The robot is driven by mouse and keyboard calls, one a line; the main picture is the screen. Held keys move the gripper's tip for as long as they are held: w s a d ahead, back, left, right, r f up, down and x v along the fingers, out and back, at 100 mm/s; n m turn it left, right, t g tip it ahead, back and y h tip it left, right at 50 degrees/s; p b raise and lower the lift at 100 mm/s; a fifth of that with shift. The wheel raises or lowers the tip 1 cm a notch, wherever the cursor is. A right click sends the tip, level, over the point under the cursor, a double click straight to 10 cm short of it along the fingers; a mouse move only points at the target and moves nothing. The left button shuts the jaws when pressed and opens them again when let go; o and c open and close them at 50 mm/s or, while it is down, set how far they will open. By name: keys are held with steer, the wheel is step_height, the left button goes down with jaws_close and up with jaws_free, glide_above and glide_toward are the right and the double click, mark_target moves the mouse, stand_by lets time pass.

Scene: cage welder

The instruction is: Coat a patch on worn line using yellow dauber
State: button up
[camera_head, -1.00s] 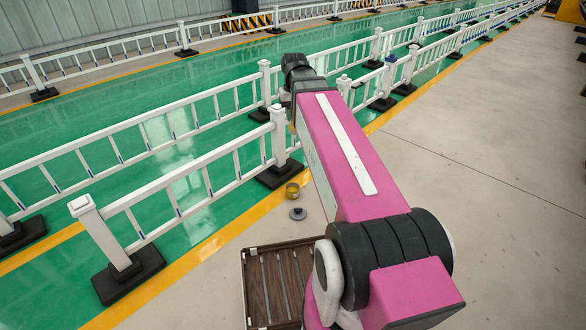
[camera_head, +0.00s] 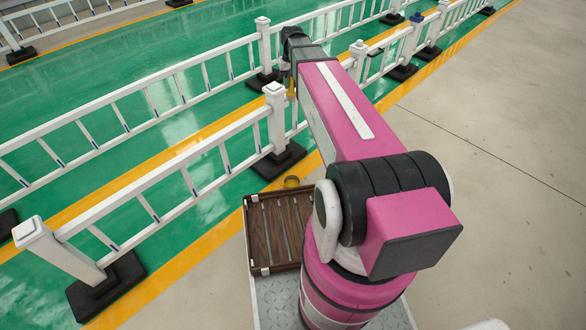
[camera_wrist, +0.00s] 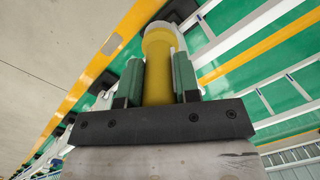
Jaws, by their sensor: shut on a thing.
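My gripper (camera_wrist: 158,82) is shut on the yellow dauber (camera_wrist: 157,62) in the wrist view, with a green-padded finger on each side. In the head view a strip of the dauber (camera_head: 291,88) shows below the dark wrist, beside a white fence post and above the floor. Yellow floor lines run along the fences; the nearer line (camera_head: 185,262) passes on the near side of the closest fence.
White fences (camera_head: 165,165) on black feet (camera_head: 278,160) stand close to the dauber and cross the green floor. The wooden slatted tray (camera_head: 257,232) sits by my base. Grey floor (camera_head: 480,130) to the right is clear.

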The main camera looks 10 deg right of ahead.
glide_above(293, 176)
steer(key=w, duration=0.2)
step_height(293, 176, down, 13)
step_height(293, 176, down, 14)
steer(key=g, duration=0.2)
steer(key=shift+g+y, duration=0.3)
steer(key=shift+y, duration=0.4)
steer(key=shift+w+d+f+x, duration=0.4)
steer(key=shift+w+d+x, duration=0.45)
steer(key=shift+x, duration=4.3)
steer(key=shift+w+d+f+x, duration=0.55)
steer(key=shift+w+x, duration=0.4)
steer(key=shift+x, duration=4.25)
steer(key=shift+w+d+f+x, duration=0.3)
steer(key=shift+w+d+x, duration=0.55)
steer(key=shift+x, duration=4.3)
steer(key=shift+w+f, duration=0.1)
steer(key=shift+f, duration=0.4)
